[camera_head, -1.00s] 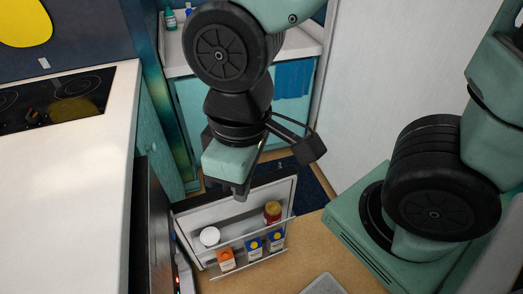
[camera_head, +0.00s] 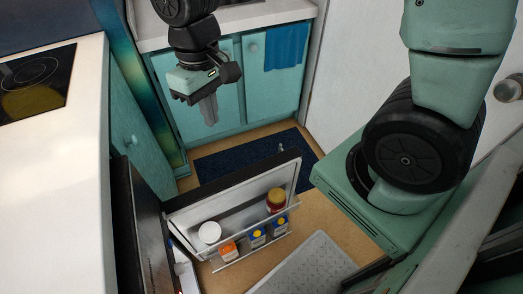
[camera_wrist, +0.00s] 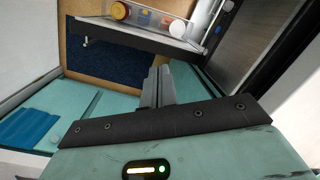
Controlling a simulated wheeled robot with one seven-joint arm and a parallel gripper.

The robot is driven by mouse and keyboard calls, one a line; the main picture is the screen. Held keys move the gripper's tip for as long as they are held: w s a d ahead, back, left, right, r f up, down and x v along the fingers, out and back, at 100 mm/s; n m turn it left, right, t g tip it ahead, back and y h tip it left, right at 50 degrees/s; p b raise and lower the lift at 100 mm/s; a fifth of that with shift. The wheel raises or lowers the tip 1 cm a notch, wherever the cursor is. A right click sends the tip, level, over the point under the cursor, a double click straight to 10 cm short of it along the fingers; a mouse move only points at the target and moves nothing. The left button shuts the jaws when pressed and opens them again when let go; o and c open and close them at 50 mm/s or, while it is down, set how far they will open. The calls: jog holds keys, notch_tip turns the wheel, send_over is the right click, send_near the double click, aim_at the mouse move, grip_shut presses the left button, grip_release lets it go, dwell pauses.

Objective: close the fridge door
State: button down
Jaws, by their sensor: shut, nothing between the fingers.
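The fridge door (camera_head: 238,188) stands wide open in the head view, swung out from the low dark fridge (camera_head: 146,235) under the left counter. Its inner side faces my head camera. Its racks hold a white-lidded jar (camera_head: 209,232), a red-brown jar (camera_head: 276,200) and several small orange and blue containers (camera_head: 257,238). My gripper (camera_head: 209,112) is shut and empty. It hangs beyond the door's top edge, apart from it, in front of the teal cabinets. In the wrist view the gripper (camera_wrist: 158,75) points toward the door rack (camera_wrist: 165,34) at the top.
The white counter (camera_head: 60,160) with a cooktop (camera_head: 35,85) runs along the left. Teal cabinets (camera_head: 270,85) with a blue towel (camera_head: 286,47) stand at the back. A dark blue mat (camera_head: 240,160) lies behind the door. A grey mat (camera_head: 308,268) lies on the floor in front.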

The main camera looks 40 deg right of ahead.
jog(key=w+d+f+m+g+b, duration=0.1)
jog(key=w+d+f+m+b, duration=0.2)
jog(key=w+d+f, duration=0.5)
jog(key=w+d+f+m+g+b, duration=0.1)
jog(key=w+d+f+m+b, duration=0.2)
jog(key=d+f, duration=0.95)
jog(key=s+a+f, duration=0.3)
jog(key=s+f, duration=0.3)
jog(key=f, duration=0.5)
jog(key=shift+s+b, duration=0.15)
jog(key=shift+b, duration=0.25)
jog(key=shift+s+a, duration=0.1)
jog(key=shift+a, duration=0.05)
